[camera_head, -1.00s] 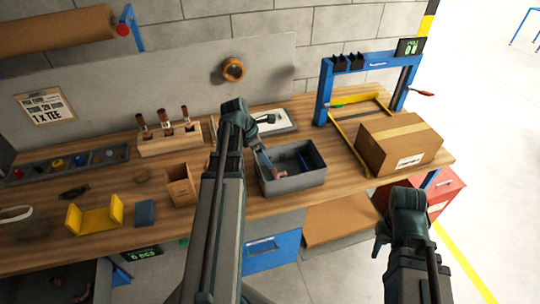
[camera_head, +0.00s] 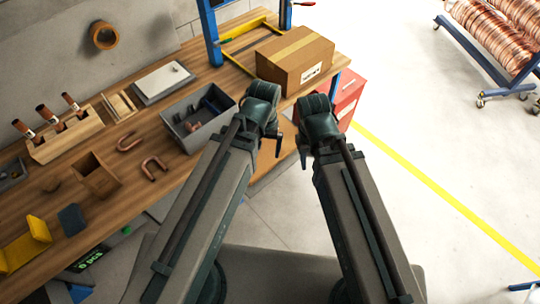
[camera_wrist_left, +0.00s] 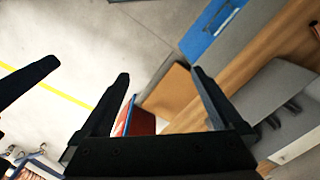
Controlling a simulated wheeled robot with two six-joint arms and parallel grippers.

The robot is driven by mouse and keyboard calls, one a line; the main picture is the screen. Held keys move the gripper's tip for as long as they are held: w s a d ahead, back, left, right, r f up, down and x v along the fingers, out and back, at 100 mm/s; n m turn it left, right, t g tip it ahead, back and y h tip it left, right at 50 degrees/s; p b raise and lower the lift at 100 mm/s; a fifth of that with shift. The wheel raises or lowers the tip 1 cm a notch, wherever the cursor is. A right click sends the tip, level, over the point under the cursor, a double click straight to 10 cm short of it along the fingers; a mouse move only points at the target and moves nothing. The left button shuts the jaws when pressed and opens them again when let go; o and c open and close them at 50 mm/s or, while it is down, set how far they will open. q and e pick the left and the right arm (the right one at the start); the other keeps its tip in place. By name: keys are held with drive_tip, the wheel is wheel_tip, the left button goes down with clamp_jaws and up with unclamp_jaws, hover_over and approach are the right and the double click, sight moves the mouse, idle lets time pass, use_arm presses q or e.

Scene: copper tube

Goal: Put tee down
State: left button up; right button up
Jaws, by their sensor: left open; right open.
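A small copper-coloured piece, likely the tee (camera_head: 192,127), lies in the grey bin (camera_head: 172,128) on the workbench; its shape is too small to make out. My left gripper (camera_head: 278,142) is open and empty, out past the bench's front edge, to the right of the bin. In the left wrist view its two fingers (camera_wrist_left: 160,74) stand apart with nothing between them. My right gripper (camera_head: 303,152) is close beside it on the right, also open, with nothing seen in it. One of its fingers seems to show at the left of the wrist view.
A wooden rack (camera_head: 66,137) and small wooden box (camera_head: 96,178) are further left.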

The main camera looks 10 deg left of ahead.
use_arm(q)
drive_tip(key=s+d+m, duration=0.1)
drive_tip(key=m, duration=0.1)
drive_tip(key=s+d+m, duration=0.1)
drive_tip(key=m, duration=0.1)
drive_tip(key=shift+s+d+y, duration=0.25)
drive_tip(key=shift+d+y, duration=0.1)
drive_tip(key=shift+y, duration=0.05)
wheel_tip(320, 180, down, 4)
drive_tip(key=b, duration=0.4)
